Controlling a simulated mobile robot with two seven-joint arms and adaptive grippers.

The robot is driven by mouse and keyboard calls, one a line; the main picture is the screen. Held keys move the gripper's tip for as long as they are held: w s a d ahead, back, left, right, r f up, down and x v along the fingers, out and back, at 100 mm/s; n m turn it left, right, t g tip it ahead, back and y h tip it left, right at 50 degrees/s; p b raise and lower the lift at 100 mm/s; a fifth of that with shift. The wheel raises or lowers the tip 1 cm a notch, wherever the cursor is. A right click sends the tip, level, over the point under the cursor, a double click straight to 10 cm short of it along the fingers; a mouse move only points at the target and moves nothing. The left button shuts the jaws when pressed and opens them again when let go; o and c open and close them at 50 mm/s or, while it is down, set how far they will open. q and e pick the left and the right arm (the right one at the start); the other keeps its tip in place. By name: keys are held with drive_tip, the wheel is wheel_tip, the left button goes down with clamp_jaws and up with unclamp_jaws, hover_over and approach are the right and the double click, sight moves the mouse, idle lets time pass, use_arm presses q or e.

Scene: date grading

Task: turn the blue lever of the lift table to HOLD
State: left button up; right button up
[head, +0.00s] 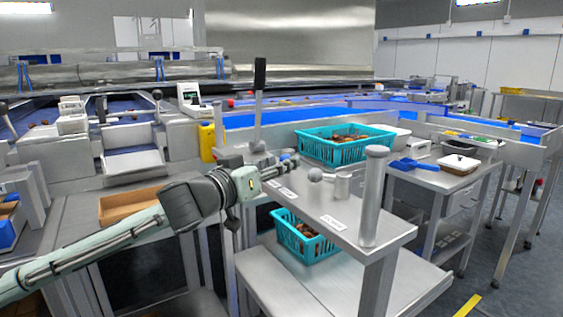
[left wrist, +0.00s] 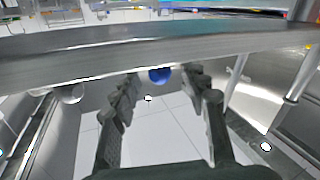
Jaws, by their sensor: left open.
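The lift table (head: 350,205) is a grey metal stand with a teal crate (head: 345,150) at the back of its top. My left gripper (head: 283,168) is at the left edge of that top. In the left wrist view my left gripper (left wrist: 160,78) is open, one finger on each side of a blue ball knob (left wrist: 160,74). The knob sits just under a grey metal edge (left wrist: 90,55); its shaft is hidden. I cannot tell whether the fingers touch it. My right gripper is not in view.
A grey ball knob (head: 315,174), a short cylinder (head: 342,185) and a thick post (head: 373,195) stand on the lift table top, beside white labels (head: 333,222). A tall black-handled lever (head: 259,75) rises behind my gripper. A second teal crate (head: 303,238) sits below.

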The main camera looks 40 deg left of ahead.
use_arm(q)
drive_tip(key=shift+w, duration=0.7)
clamp_jaws()
